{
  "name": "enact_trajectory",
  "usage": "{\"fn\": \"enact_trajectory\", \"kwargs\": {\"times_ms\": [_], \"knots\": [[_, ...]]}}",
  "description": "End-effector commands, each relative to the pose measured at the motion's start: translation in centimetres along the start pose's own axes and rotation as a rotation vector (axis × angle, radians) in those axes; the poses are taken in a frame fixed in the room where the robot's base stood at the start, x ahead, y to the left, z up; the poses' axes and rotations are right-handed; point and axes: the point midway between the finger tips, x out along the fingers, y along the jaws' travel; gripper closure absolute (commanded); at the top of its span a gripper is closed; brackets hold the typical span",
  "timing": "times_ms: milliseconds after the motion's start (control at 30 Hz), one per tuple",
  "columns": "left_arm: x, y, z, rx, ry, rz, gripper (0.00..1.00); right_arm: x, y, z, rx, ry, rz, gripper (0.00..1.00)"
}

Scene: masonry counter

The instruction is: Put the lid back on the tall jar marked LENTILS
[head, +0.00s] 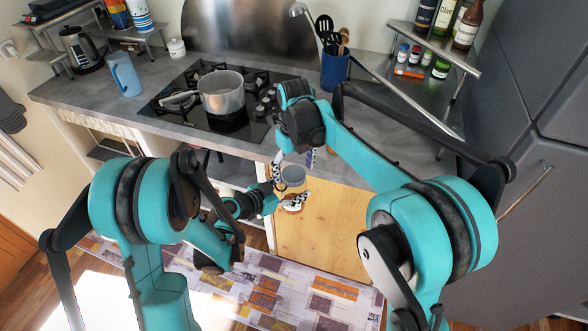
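A small grey, round-topped vessel (293,174) is in front of the wooden cabinet door, just below the counter's front edge. It may be the jar, but no LENTILS marking is readable. My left gripper (284,188) reaches up to it from the left; its fingers are close around or beside the vessel, and its grip is unclear. My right gripper (295,160) points down just above the vessel. Its fingers look apart, with nothing clearly between them. I cannot make out a separate lid.
A pot (222,93) stands on the black hob (180,118). A blue utensil holder (335,72), a light-blue pitcher (125,75) and a small white lidded jar (176,49) stand on the counter. Bottles (467,26) and small spice jars (415,57) fill the right shelf. Counter right of the hob looks mostly clear.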

Motion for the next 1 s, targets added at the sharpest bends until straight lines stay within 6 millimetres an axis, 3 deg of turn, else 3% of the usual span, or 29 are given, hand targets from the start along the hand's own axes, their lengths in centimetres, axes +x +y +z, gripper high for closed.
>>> {"fn": "enact_trajectory", "kwargs": {"times_ms": [167, 500, 867, 1000], "knots": [[0.0, 0.0, 0.0, -0.001, 0.001, -0.001, 1.0, -0.3, 0.0, 0.0, 0.0, 0.001, 0.0, 0.2], [0.0, -0.1, -0.1, -0.001, 0.001, -0.001, 1.0, -4.2, 0.0, 0.0, -0.001, 0.001, 0.0, 0.2], [0.0, -0.1, -0.1, -0.001, 0.001, -0.001, 1.0, -4.5, 0.0, 0.0, -0.005, 0.001, 0.0, 0.23], [0.0, -0.1, -0.1, -0.001, 0.001, -0.001, 1.0, -4.6, 0.0, 0.0, -0.088, 0.001, 0.0, 0.23]]}}
